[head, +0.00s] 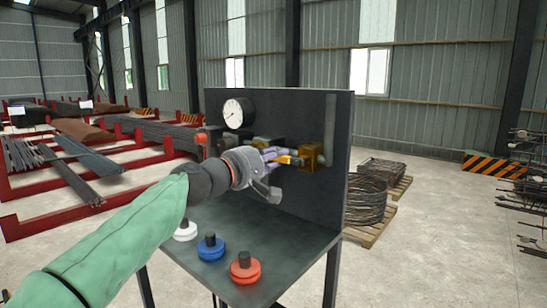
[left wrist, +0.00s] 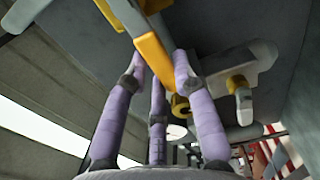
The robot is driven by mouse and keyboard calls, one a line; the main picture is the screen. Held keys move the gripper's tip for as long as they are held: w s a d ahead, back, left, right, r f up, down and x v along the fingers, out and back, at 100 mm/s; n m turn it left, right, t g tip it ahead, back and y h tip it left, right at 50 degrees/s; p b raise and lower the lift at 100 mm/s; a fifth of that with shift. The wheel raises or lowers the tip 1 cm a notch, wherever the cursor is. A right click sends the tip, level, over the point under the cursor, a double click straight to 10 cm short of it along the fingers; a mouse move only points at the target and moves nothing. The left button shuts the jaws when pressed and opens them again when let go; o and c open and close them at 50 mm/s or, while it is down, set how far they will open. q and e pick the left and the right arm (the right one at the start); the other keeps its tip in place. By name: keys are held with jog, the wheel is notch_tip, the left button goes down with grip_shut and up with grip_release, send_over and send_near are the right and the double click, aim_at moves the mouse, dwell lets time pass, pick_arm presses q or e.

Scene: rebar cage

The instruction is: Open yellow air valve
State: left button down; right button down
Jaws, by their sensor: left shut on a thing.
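The yellow air valve has a yellow lever (head: 286,159) and a brass-coloured body (head: 312,157) at the right side of a dark upright panel. My left gripper (head: 274,155) reaches in from the left, with its fingers closed around the lever. In the left wrist view the yellow lever (left wrist: 155,57) runs between the purple fingertips of the left gripper (left wrist: 160,70), which touch or nearly touch its sides. The gripper hides part of the valve and the fittings behind it in the head view. My right gripper is not in view.
White (head: 185,231), blue (head: 210,248) and red (head: 245,268) knobbed discs stand on the shelf below. Coiled rebar (head: 366,199) lies to the right, with open floor beyond.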

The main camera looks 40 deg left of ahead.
pick_arm(q)
jog(key=shift+f, duration=0.15)
jog(key=c, duration=1)
grip_release()
jog(key=shift+w, duration=0.15)
jog(key=s, duration=0.8)
jog(key=s+a, duration=0.1)
jog(key=s, duration=0.3)
